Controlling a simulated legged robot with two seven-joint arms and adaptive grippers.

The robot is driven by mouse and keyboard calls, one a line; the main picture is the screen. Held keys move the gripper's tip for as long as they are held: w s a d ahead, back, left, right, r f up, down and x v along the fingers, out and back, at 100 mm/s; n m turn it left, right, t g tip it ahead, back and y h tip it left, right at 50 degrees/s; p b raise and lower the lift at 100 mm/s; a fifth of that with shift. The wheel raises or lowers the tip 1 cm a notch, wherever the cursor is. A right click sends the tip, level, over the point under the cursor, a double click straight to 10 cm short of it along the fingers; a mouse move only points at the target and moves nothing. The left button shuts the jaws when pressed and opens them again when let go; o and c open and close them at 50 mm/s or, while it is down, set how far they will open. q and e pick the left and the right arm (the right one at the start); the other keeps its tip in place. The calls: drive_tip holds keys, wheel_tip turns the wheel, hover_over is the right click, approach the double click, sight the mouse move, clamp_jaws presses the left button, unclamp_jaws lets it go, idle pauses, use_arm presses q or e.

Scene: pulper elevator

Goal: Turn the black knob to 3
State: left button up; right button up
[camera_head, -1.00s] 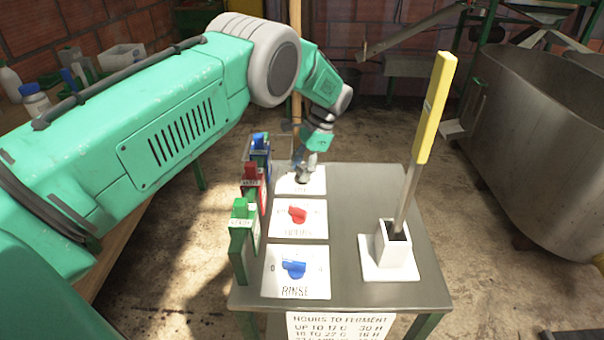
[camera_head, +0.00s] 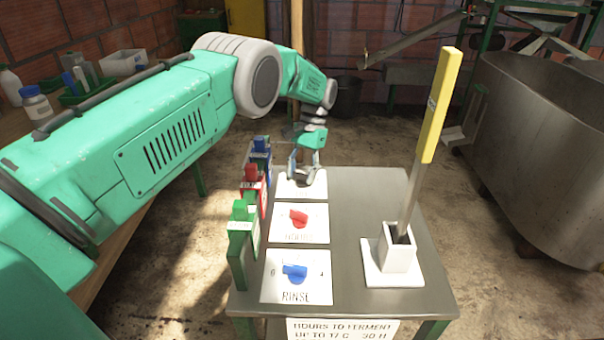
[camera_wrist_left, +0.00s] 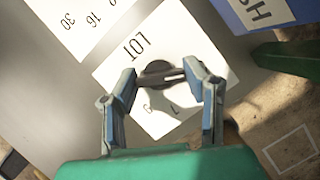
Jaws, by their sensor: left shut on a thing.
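The black knob (camera_wrist_left: 155,73) sits on a white card marked LOT (camera_wrist_left: 135,95), in the left wrist view. A pale pointer mark on the knob points toward the right finger there. Some numerals show on the card, but the number 3 is not legible. In the head view, my left gripper (camera_head: 307,183) reaches down onto the far card (camera_head: 315,192), and the fingers largely hide the knob. My right gripper is not in view.
Nearer on the table (camera_head: 345,225) are a red knob (camera_head: 298,219) and a blue knob (camera_head: 295,273). Blue (camera_head: 260,150), red (camera_head: 252,183) and green (camera_head: 240,220) blocks stand along the left edge. A yellow-handled paddle (camera_head: 436,105) stands in a white holder (camera_head: 398,255) at right.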

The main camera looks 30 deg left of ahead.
use_arm(q)
drive_tip(key=shift+w+r, duration=0.1)
drive_tip(key=shift+w, duration=0.1)
drive_tip(key=o, duration=1.1)
drive_tip(key=shift+o, duration=0.2)
wheel_tip(320, 180, up, 10)
drive_tip(key=shift+f, duration=0.2)
drive_tip(key=shift+w+a, duration=0.1)
